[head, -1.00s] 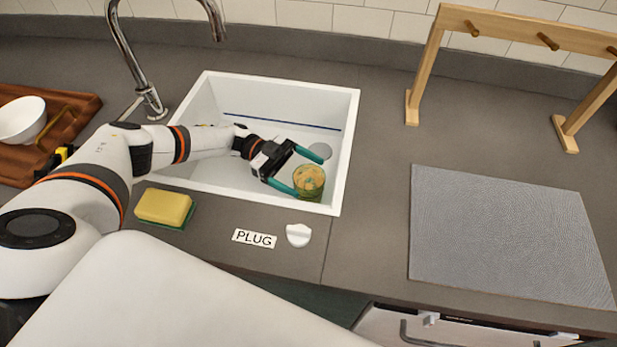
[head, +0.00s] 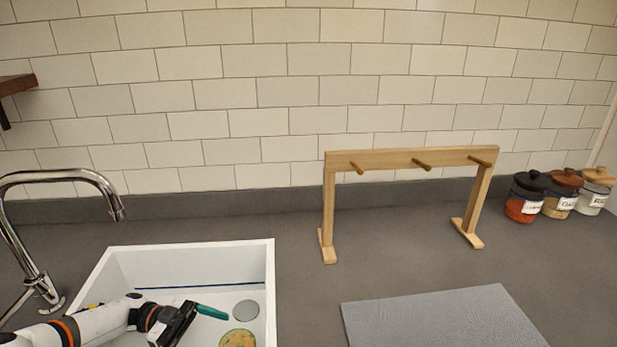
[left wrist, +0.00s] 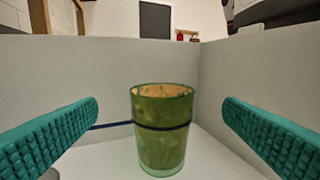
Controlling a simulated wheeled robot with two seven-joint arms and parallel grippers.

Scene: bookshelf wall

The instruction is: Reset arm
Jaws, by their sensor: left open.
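My left gripper (left wrist: 160,130) is open inside the white sink (head: 262,295). In the left wrist view its two teal fingers stand wide apart, with a green glass (left wrist: 163,155) between and beyond them. The glass stands upright on the sink floor, has a dark band and an orange-brown rim or content, and is not touched by the fingers. In the head view only the top of the glass (head: 238,339) shows at the bottom edge, to the right of the gripper. My right gripper is in neither view.
A chrome faucet (head: 30,275) stands left of the sink. A wooden peg rack (head: 410,160) stands on the counter to the right, behind a grey mat (head: 440,318). Several lidded jars (head: 558,195) stand at the far right. A round drain (head: 246,309) lies in the sink floor.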

